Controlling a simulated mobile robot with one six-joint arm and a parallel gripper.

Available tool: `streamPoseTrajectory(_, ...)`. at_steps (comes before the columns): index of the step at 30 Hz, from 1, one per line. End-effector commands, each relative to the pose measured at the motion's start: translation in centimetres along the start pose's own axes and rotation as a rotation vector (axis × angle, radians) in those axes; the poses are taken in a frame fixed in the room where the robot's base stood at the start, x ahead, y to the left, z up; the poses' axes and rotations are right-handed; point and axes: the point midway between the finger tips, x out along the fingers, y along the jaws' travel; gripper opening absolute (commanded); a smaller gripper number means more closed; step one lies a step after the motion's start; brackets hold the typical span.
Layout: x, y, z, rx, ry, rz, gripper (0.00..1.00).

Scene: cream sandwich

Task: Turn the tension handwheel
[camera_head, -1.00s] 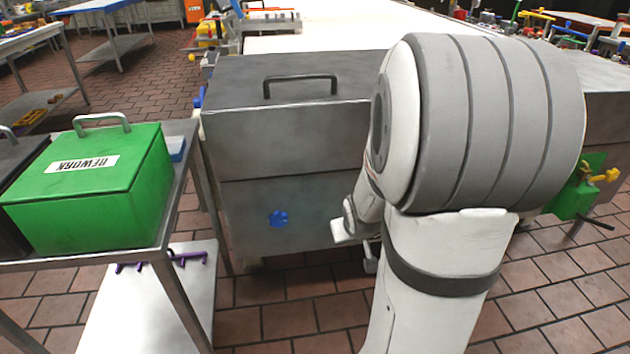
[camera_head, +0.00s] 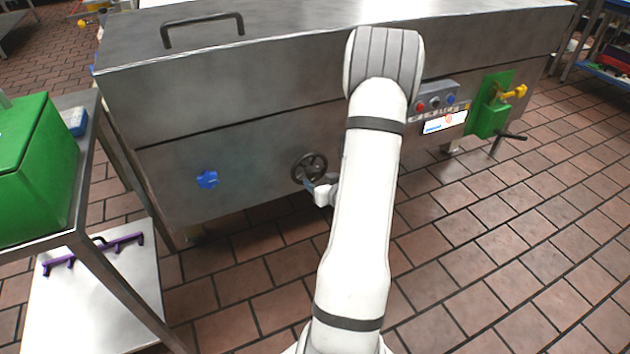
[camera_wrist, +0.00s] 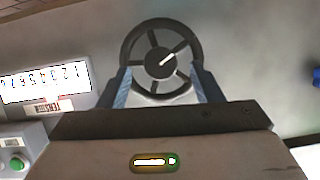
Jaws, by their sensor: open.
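The dark spoked handwheel (camera_head: 309,167) is on the front of the grey metal machine (camera_head: 255,160). In the wrist view the handwheel (camera_wrist: 160,62) faces me, with a white mark on its hub. My gripper (camera_wrist: 160,74) is open, its blue-sided fingers on the left and right of the wheel's lower half. I cannot tell whether they touch the rim. In the head view my gripper (camera_head: 318,184) is just below and right of the wheel, its fingers partly hidden. A numbered scale (camera_wrist: 45,83) and a tension label (camera_wrist: 48,107) are at the left in the wrist view.
A blue knob (camera_head: 207,179) is left of the wheel. A control box (camera_head: 437,99) and a green bracket with a yellow handle (camera_head: 490,105) are to the right. A cart (camera_head: 88,180) with a green box (camera_head: 35,170) stands at left. The floor in front is clear.

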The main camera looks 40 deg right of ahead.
Motion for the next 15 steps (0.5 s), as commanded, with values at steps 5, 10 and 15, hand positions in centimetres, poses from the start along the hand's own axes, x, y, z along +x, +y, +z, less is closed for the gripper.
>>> streamPoseTrajectory(5, 2.5, -0.1, 0.1, -0.001, -0.001, -0.002, 0.59)
streamPoseTrajectory(10, 3.3, -0.1, 0.0, 0.000, -0.001, 0.000, 0.59)
streamPoseTrajectory(15, 3.4, -0.1, 0.0, 0.000, -0.001, 0.000, 0.59)
